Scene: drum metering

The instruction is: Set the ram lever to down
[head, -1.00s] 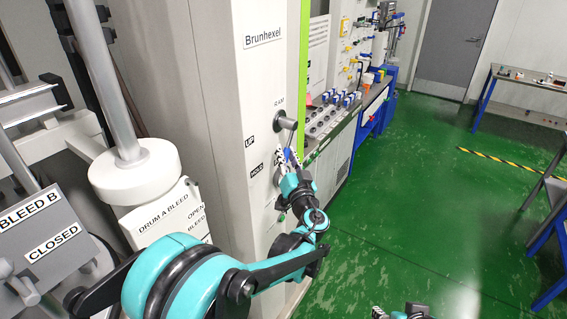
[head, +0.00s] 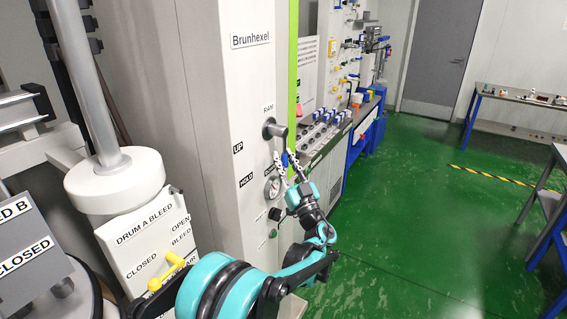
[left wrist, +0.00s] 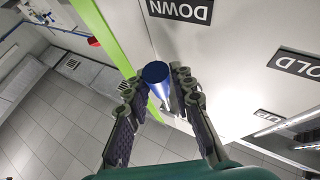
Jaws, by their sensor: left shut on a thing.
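The ram lever (head: 281,146) hangs from a grey hub under the RAM label on the light machine column. Its blue knob (left wrist: 155,72) shows in the left wrist view. My left gripper (head: 291,170) is shut on the lever near the knob, with one finger on each side (left wrist: 152,92). In the head view the lever slants down and to the right, past the UP (head: 238,148) and HOLD (head: 246,181) labels. The DOWN label (left wrist: 180,10) shows close to the knob in the left wrist view; in the head view I cannot make it out. My right gripper is out of view.
A round gauge (head: 272,187) and small buttons sit on the column below the lever. A drum bleed panel with a yellow handle (head: 168,270) stands at the left. A valve bench (head: 325,130) is behind. The green floor at the right is mostly clear.

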